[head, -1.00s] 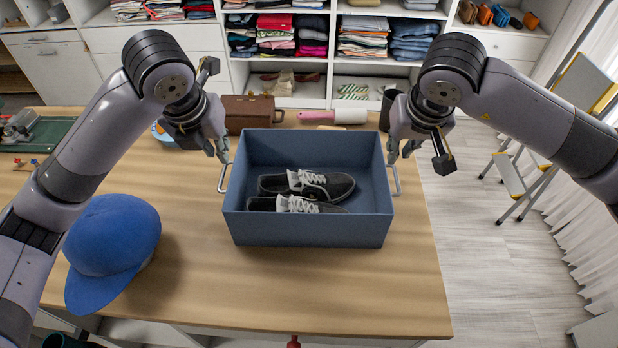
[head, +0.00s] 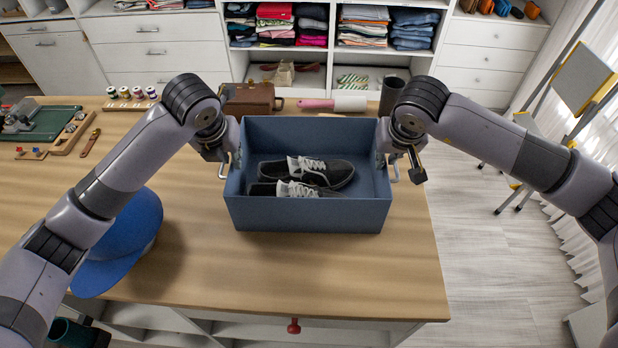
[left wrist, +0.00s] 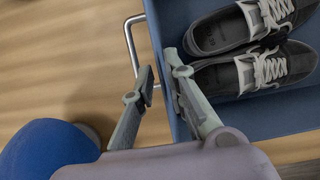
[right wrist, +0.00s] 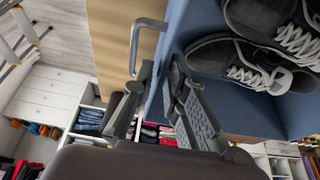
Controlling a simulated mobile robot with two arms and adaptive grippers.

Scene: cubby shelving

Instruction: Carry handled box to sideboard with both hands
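The blue handled box (head: 310,216) stands on the wooden table with a pair of black shoes (head: 315,172) inside. A metal loop handle sticks out at each end: the left handle (left wrist: 131,40) and the right handle (right wrist: 136,38). My left gripper (head: 231,160) is at the box's left wall; in the left wrist view its open fingers (left wrist: 158,66) straddle that wall, one outside by the handle, one inside. My right gripper (head: 387,160) is at the right wall, its open fingers (right wrist: 160,68) likewise on either side. I cannot tell whether the fingers touch the wall.
A blue cap (head: 122,240) lies left of the box, under my left arm. Behind the box are a brown case (head: 250,100), a lint roller (head: 340,104) and a dark cup (head: 391,90). A stepladder (head: 535,140) stands on the floor at right. The table front is clear.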

